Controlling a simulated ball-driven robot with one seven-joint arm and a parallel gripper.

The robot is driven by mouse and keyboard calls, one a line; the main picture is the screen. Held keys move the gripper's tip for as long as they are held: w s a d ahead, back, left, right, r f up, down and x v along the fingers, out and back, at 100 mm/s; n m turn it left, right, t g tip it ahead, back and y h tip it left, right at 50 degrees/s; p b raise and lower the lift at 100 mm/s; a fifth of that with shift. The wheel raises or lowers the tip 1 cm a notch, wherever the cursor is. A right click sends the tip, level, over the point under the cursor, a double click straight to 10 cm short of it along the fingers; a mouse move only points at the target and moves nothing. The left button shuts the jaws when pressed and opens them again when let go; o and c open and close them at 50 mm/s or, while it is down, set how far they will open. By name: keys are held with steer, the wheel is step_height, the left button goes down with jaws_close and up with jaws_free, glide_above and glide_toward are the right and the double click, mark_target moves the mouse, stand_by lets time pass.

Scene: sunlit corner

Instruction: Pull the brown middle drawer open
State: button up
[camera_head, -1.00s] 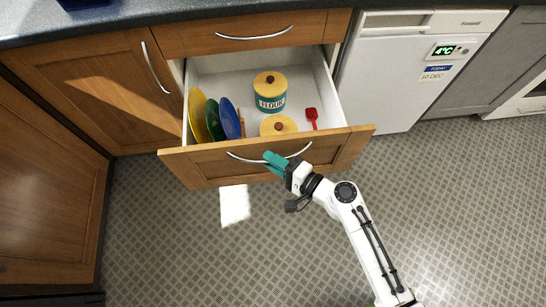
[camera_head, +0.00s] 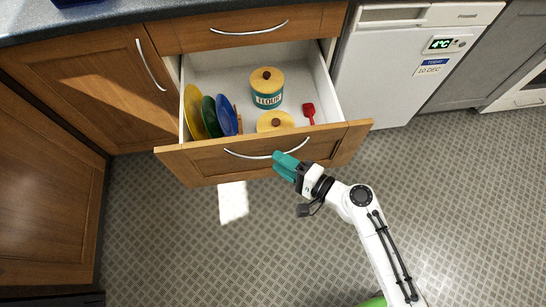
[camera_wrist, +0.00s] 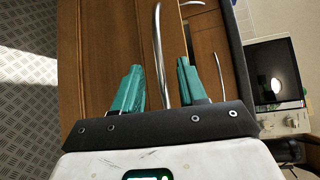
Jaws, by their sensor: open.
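The brown middle drawer (camera_head: 205,163) stands far open below a shut brown top drawer. Its curved silver handle (camera_head: 250,156) runs across the front panel. In the wrist view the handle (camera_wrist: 158,50) stands upright in the picture, between the two teal fingers. My gripper (camera_head: 281,163) is open at the right part of the handle, with a finger on either side of it. I cannot tell whether either finger touches the handle. Inside the drawer are blue, green and yellow plates (camera_head: 227,115), a FLOUR canister (camera_head: 267,90), another yellow-lidded canister (camera_head: 276,121) and a red spatula (camera_head: 309,112).
A white appliance (camera_head: 395,75) with a 4°C display stands right of the drawer. A brown cupboard door (camera_head: 95,85) is at the left.

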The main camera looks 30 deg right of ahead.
steer(key=f+v, duration=0.1)
steer(key=v, duration=0.6)
steer(key=shift+r+b, duration=0.35)
steer(key=shift+r, duration=0.1)
steer(key=shift+s, duration=0.1)
steer(key=s+a+n+g+p, duration=0.25)
steer(key=s+n+g, duration=0.25)
steer(key=n+g, duration=0.4)
steer(key=s+d+r+n+g+h+p, duration=0.2)
steer(key=s+d+r+n+g+h, duration=0.2)
steer(key=s+d+h, duration=0.3)
steer(key=d, duration=0.3)
steer(key=shift+n+h+p, duration=0.4)
steer(key=shift+r, duration=0.1)
